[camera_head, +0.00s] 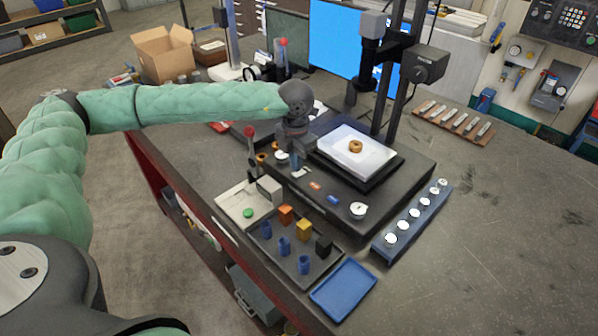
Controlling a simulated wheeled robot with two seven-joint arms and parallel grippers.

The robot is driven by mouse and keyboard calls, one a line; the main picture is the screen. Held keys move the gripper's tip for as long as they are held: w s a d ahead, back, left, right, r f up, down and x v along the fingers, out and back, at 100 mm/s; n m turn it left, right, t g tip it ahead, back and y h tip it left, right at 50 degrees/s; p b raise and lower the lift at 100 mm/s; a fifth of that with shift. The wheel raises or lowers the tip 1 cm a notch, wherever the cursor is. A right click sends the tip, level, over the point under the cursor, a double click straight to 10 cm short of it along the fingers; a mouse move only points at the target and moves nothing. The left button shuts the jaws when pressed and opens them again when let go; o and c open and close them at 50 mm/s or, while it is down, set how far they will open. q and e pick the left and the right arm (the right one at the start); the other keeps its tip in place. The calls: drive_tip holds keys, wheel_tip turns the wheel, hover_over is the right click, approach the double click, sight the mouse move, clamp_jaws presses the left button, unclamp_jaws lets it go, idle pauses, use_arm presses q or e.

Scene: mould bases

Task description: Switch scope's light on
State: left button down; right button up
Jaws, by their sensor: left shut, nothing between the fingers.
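The scope stands on the dark bench, with a camera head (371,55) on a column above a broad black base (395,192). A white lit-looking stage plate (372,163) on the base carries a brass-coloured ring (355,146). Along the front of the base are a small orange control (314,185), a small blue control (333,198) and a white round dial (358,210). My left gripper (297,168) points down over the base's left end, left of the orange control. It is shut and empty. Whether its tips touch the base I cannot tell. My right gripper is out of view.
A tray of coloured blocks and blue cups (322,262), a blue tray (343,289) and a dial gauge stand (235,205) lie in front of the base. A blue rack of round gauges (413,222) stands to its right.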

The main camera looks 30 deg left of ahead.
use_arm(q)
drive_tip(key=shift+f+b, duration=0.9)
idle(0.8)
drive_tip(key=shift+r, duration=0.1)
drive_tip(key=shift+r+p, duration=0.5)
drive_tip(key=shift+r, duration=2.9)
